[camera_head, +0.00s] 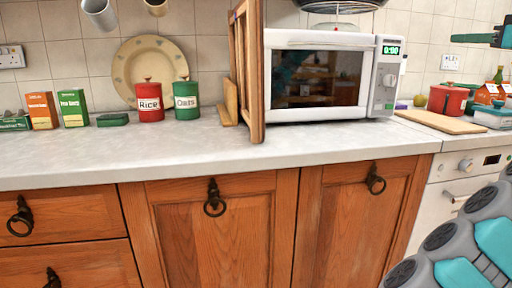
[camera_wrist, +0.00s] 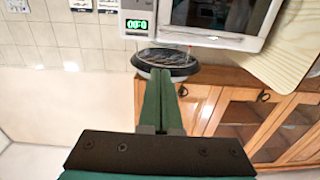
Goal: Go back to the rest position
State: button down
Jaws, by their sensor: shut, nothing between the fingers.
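My gripper (camera_wrist: 162,72) shows in the wrist view with its two green fingers together and nothing between them. In the head view, its dark teal tip (camera_head: 456,38) points left at the top right, in front of the tiled wall and above counter height. My grey and teal arm (camera_head: 470,240) fills the lower right of the head view. The link between the two is out of frame.
A white microwave (camera_head: 318,78) stands on the counter (camera_head: 200,160), left of my gripper. A wooden rack (camera_head: 247,70), red tin (camera_head: 150,101), green tin (camera_head: 187,100) and plate (camera_head: 135,60) stand further left. A cutting board (camera_head: 440,122) and red pot (camera_head: 447,99) are below my gripper.

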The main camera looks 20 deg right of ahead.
jog(key=w+a+f+g+y+b, duration=0.1)
jog(key=w+a+f+g+y, duration=0.15)
jog(key=w+a+f, duration=0.6)
jog(key=w+a+f+g+y+b, duration=0.15)
jog(key=w+a+y, duration=0.25)
jog(key=a, duration=0.9)
jog(key=s+a+f+n+g, duration=0.1)
jog(key=s+a+f+g, duration=0.2)
jog(key=a+f+g, duration=0.85)
jog(key=s+a+f+h+b, duration=0.1)
jog(key=s+a+f, duration=0.5)
jog(key=a+f, duration=0.3)
jog(key=s+a+f+h+b, duration=0.1)
jog(key=s+a+f, duration=0.6)
jog(key=f, duration=0.4)
jog(key=s+d+f+g+h, duration=0.2)
jog(key=s+f, duration=0.7)
jog(key=s, duration=0.2)
jog(key=s+d+f+g+h+b, duration=0.1)
jog(key=s+d+f+g+h, duration=0.1)
jog(key=s+f, duration=0.7)
jog(key=shift+s+d+m, duration=0.15)
jog(key=shift+s+m, duration=0.25)
jog(key=shift+s, duration=0.45)
